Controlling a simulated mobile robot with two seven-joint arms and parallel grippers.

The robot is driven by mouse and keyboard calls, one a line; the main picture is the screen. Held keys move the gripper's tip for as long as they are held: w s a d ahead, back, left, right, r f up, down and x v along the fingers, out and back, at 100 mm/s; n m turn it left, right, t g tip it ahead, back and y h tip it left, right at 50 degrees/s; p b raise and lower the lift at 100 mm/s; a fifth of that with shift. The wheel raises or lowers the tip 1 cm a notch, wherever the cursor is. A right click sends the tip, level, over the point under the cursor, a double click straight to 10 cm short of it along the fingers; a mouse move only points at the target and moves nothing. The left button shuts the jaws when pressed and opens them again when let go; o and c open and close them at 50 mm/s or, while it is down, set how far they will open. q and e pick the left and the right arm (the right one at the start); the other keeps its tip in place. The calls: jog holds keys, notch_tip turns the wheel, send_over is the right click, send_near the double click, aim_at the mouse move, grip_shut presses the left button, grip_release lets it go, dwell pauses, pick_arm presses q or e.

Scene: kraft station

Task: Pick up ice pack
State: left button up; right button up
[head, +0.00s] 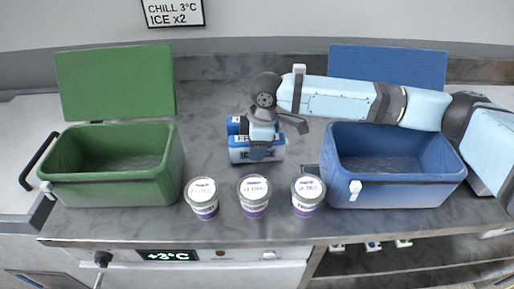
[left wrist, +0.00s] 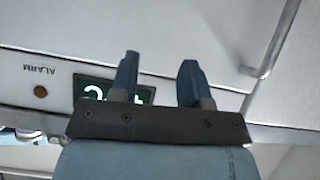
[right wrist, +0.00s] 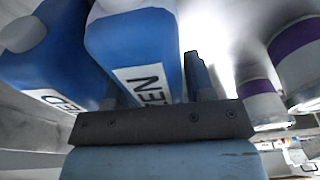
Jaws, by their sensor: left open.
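Two ice packs, blue with white labels, stand on the counter between the two coolers. The nearer ice pack (head: 257,155) shows best in the head view, with the other ice pack (head: 233,124) behind it. My right gripper (head: 262,140) points down over the nearer pack. In the right wrist view, one pack (right wrist: 135,45) stands between the fingers and the other pack (right wrist: 55,55) is to its left. One finger shows beside the pack, set wide; the other is mostly hidden. My left gripper (left wrist: 158,80) is open and empty, facing the cabinet front.
An open green cooler (head: 110,190) stands left, and an open blue cooler (head: 400,190) stands right, under my right arm. Three lidded tubs (head: 203,205) (head: 254,203) (head: 307,203) line the counter's front. Bare counter (head: 205,150) lies left of the packs.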

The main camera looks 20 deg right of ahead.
jog(key=c, duration=0.7)
notch_tip(320, 180, up, 20)
jog(key=p, duration=0.2)
